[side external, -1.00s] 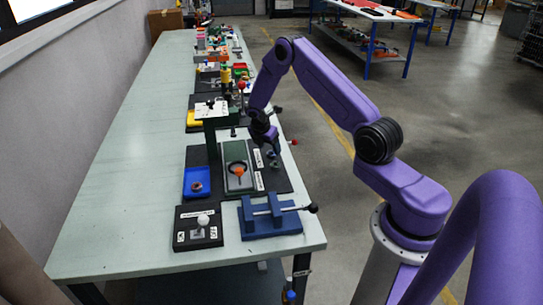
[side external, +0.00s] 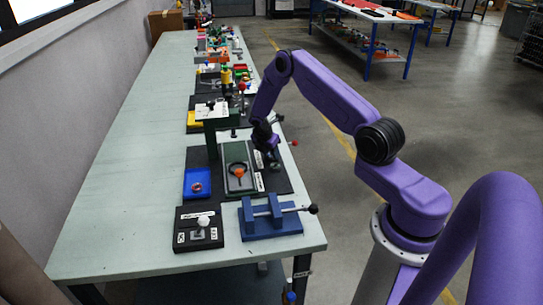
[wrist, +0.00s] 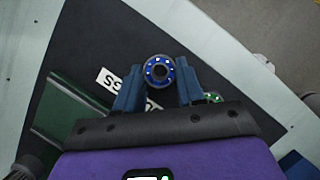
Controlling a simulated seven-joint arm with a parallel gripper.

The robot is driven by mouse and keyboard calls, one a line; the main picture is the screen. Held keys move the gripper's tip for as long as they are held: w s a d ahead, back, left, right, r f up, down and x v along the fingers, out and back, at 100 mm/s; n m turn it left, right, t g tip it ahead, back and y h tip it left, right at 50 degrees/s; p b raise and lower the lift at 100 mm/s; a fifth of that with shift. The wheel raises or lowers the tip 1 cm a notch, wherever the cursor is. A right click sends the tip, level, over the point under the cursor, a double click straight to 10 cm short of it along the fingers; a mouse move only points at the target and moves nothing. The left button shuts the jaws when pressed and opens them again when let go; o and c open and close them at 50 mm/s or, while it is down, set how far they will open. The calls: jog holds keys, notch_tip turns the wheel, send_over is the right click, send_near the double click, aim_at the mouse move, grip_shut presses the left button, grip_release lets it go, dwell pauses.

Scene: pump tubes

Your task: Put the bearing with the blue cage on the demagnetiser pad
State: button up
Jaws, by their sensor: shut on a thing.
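The bearing with the blue cage (wrist: 159,70) is a dark ring with blue and pale spots, held between the blue fingertips of my gripper (wrist: 159,80) in the wrist view. My gripper is shut on it, low over the black mat. In the side view my gripper (side external: 265,142) is at the right of the green plate, and the bearing in it is too small to make out. A second bearing with a green cage (wrist: 213,97) shows partly behind the right finger. I cannot tell which surface is the demagnetiser pad.
The green plate (side external: 232,152) carries a dark ring with an orange centre. A blue tray (side external: 197,174) holds a small ring. A black box with a white knob (side external: 204,221) and a blue vise (side external: 262,224) stand in front. A green post stands behind. The table's left side is clear.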

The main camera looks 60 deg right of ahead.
jog(key=shift+r, duration=0.15)
jog(key=shift+r, duration=0.55)
jog(key=s+a+r, duration=0.6)
jog(key=s+r, duration=0.6)
jog(key=s, duration=0.1)
jog(key=a+r+n+t+y, duration=0.2)
jog(key=a+n, duration=0.7)
jog(key=a, duration=2)
jog(key=t, duration=0.1)
send_over(198, 214)
jog(key=s+a, duration=0.1)
jog(key=s, duration=0.1)
jog(key=shift+h, duration=0.4)
jog(key=f, duration=0.9)
jog(key=shift+w+f, duration=0.1)
jog(key=shift+w, duration=0.15)
jog(key=shift+w+f, duration=0.2)
jog(key=shift+f, duration=1.55)
